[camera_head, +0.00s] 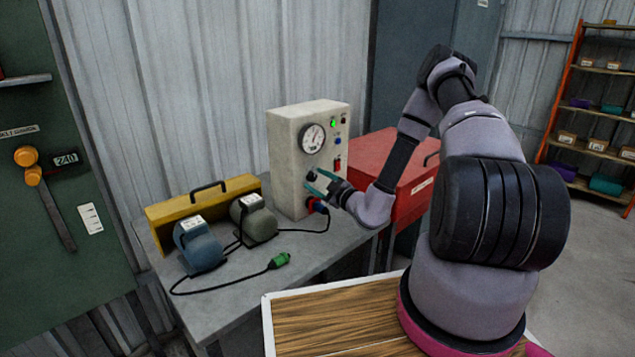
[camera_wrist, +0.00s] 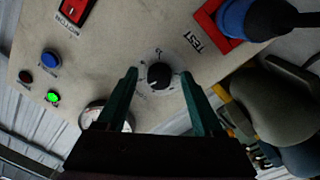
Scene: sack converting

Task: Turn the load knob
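The load knob (camera_wrist: 159,75) is a small black dial with a white pointer mark on a round, light scale plate. It sits on the beige front of the test box (camera_head: 284,150). My gripper (camera_head: 320,183) is in front of the lower part of that box. In the wrist view its two green fingers stand open, one on each side of the knob. A gap shows between each finger and the knob. In the head view the fingers largely hide the knob.
The box carries a gauge (camera_head: 312,138), a lit green lamp (camera_wrist: 53,97), a blue button (camera_wrist: 50,58), a red switch (camera_wrist: 75,12) and a blue plug (camera_wrist: 245,18) at a red TEST socket. Two motors (camera_head: 199,246) and a red toolbox (camera_head: 372,158) flank it.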

